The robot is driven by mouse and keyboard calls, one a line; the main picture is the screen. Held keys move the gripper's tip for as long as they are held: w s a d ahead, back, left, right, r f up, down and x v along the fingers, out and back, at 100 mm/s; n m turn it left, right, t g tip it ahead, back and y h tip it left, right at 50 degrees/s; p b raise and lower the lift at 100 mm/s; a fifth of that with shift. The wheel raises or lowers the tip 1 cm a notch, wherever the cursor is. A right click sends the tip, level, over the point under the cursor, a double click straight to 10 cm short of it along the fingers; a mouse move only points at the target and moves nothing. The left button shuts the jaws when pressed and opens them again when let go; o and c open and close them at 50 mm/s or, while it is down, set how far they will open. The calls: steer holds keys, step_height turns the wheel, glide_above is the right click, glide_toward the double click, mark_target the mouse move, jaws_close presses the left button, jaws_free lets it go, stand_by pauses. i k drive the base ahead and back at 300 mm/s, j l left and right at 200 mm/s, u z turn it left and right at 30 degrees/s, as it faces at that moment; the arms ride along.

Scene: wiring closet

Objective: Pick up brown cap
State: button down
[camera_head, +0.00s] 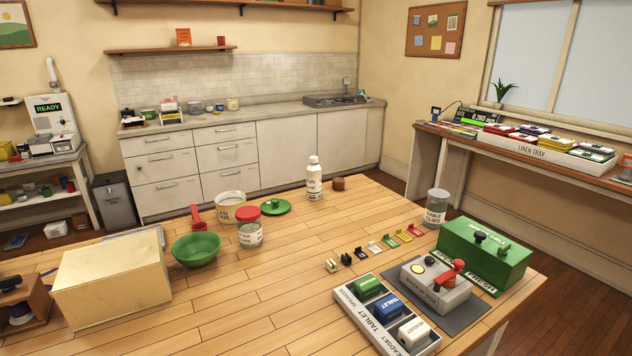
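A small brown, rounded piece (338,184), which looks like the brown cap, rests on the wooden table near its far edge. It stands just right of a white bottle (314,180) with a dark-lettered label; a small gap seems to lie between them. The bottle is upright and has a white top. My gripper is not in view, so I cannot see whether it is open or shut.
Wood around the brown piece is clear.

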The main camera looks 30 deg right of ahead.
mark_target(338, 183)
steer(key=i+l+z, duration=0.1)
steer(key=l+z, duration=0.2)
steer(key=z, duration=0.15)
steer(key=i+l+z, duration=0.15)
steer(key=z, duration=0.3)
steer(key=i+l+z, duration=0.25)
steer(key=z, duration=0.2)
steer(key=i+l+z, duration=0.15)
steer(key=z, duration=0.15)
steer(key=i+l+z, duration=0.1)
steer(key=i+z, duration=0.25)
